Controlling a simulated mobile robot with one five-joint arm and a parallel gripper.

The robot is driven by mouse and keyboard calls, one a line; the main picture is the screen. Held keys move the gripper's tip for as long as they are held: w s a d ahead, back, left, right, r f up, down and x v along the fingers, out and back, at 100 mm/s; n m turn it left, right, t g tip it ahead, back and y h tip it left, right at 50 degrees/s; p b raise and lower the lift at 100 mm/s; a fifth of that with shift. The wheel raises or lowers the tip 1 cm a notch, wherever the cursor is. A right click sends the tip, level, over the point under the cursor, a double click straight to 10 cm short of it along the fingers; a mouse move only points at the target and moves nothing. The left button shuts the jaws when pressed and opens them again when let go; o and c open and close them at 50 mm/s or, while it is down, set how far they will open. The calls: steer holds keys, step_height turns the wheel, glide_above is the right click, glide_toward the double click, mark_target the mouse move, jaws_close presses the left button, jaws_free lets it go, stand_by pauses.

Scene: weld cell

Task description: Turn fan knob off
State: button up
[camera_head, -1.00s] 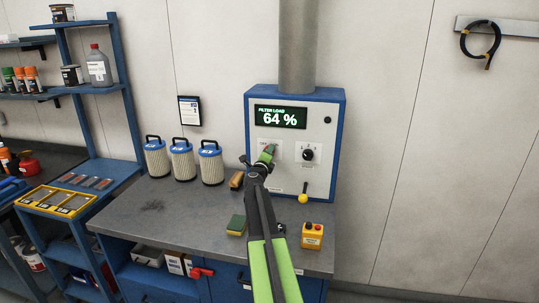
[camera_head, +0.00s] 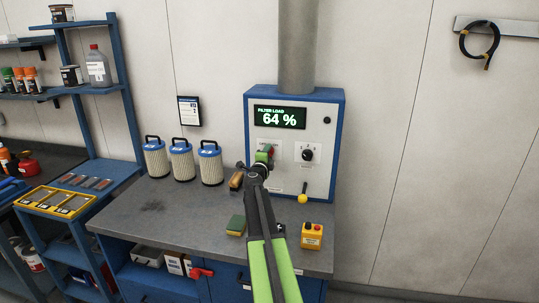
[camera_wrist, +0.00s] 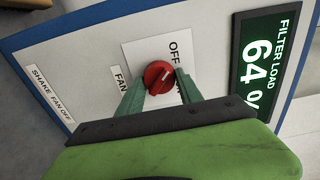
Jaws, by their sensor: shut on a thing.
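The red fan knob (camera_wrist: 158,77) sits on a white plate marked OFF and FAN; the other marking is partly hidden by a finger. Its pale mark points to the upper right in the wrist view. My gripper (camera_wrist: 158,84) is shut on the knob, one green finger on each side. In the head view, my gripper (camera_head: 265,158) is at the left of the two knob plates on the control box (camera_head: 318,178), and only a bit of red shows there. The display (camera_head: 280,117) reads FILTER LOAD 64 %.
A black knob (camera_head: 307,155) is to the right of my gripper. A yellow-ended lever (camera_head: 303,198) sits below it. The bench holds several filters (camera_head: 183,160), a sponge (camera_head: 236,226) and a yellow button box (camera_head: 312,236). A label (camera_wrist: 50,93) reads SHAKE FAN OFF.

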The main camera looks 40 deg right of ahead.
steer(key=shift+w+a, duration=0.1)
steer(key=shift+a, duration=0.05)
steer(key=o, duration=1.4)
steer(key=shift+c, duration=0.2)
steer(key=v, duration=1.7)
steer(key=shift+a, duration=0.15)
